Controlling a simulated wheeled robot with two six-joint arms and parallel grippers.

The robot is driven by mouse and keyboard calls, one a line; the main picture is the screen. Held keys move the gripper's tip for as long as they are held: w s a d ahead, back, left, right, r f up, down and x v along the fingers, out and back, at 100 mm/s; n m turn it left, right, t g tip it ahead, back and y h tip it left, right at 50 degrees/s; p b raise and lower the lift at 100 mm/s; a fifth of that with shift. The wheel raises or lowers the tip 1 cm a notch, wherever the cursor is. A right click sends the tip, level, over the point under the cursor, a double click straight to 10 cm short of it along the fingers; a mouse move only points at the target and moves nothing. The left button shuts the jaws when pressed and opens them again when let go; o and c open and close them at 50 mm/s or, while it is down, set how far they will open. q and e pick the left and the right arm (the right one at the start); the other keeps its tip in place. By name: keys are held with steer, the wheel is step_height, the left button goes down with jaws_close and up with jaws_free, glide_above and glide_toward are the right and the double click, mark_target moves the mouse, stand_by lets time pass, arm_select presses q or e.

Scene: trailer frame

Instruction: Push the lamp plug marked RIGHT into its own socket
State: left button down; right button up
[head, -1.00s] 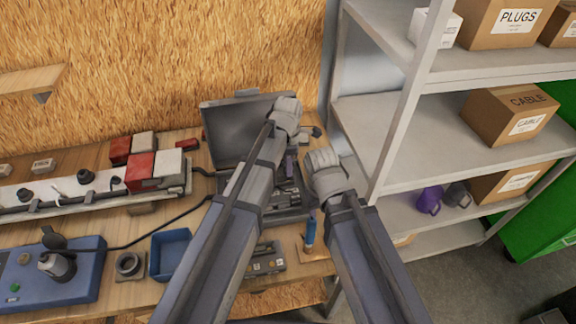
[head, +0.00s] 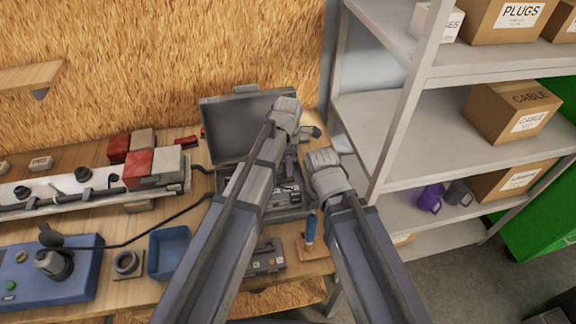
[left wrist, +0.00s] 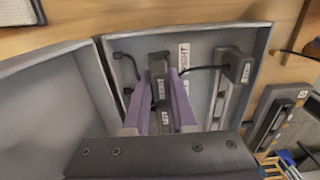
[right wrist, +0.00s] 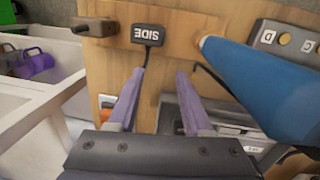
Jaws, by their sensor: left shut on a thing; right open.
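An open grey case (head: 222,136) stands at the back of the bench, with its lid raised. My left gripper (left wrist: 163,78) reaches into the case. Its purple fingers are shut on a dark plug (left wrist: 161,90) with a white label, whose small turned print I cannot read surely. A white tag (left wrist: 184,57) that seems to read RIGHT lies beside it. Another dark plug (left wrist: 238,66) with a cable sits to the right in the case. My right gripper (right wrist: 155,78) is open and empty at the case's right front. Whether the held plug touches a socket is hidden.
A dark piece marked SIDE (right wrist: 147,35) and a blue handle (right wrist: 268,78) are near my right gripper. A blue bin (head: 169,252), a blue control box (head: 60,283) and a lamp board (head: 110,202) are to the left. Shelving (head: 400,110) stands close on the right.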

arm_select(q)
steer(key=shift+f+b, duration=0.35)
steer(key=shift+f, duration=0.15)
arm_select(e)
steer(key=shift+f, duration=0.45)
arm_select(q)
steer(key=shift+f+b, duration=0.5)
arm_select(e)
steer(key=shift+f, duration=0.5)
arm_select(q)
steer(key=c, duration=0.7)
jaws_free()
steer(key=shift+o, duration=0.5)
steer(key=o, duration=0.3)
steer(key=shift+o, duration=0.2)
steer(key=shift+r, duration=0.1)
